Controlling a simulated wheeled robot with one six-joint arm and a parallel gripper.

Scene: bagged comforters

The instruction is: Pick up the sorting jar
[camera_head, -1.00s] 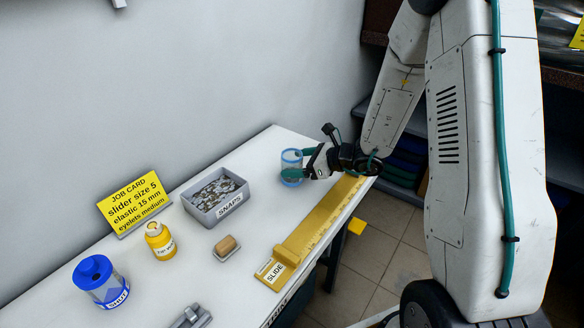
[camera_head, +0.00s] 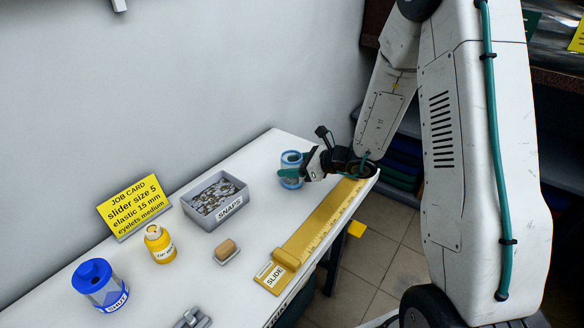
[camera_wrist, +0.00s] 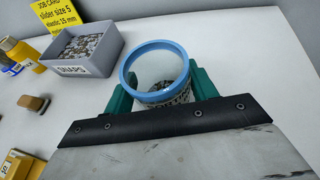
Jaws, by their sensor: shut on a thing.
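The sorting jar is a clear jar with a blue rim (camera_head: 291,170) near the far end of the white table. In the wrist view the jar (camera_wrist: 157,72) stands open-topped, with small dark-and-light pieces inside. My gripper (camera_head: 291,174) is shut on the jar, its green fingers on either side of it; the gripper also shows in the wrist view (camera_wrist: 158,88). The jar looks upright. I cannot tell whether its base touches the table.
A grey SNAPS bin (camera_head: 216,207), a yellow job card (camera_head: 133,205), a yellow bottle (camera_head: 160,244), a blue-lidded jar (camera_head: 101,285) and a small brush-like block (camera_head: 226,251) stand nearer. A yellow slide ruler (camera_head: 314,236) lies along the table's right edge.

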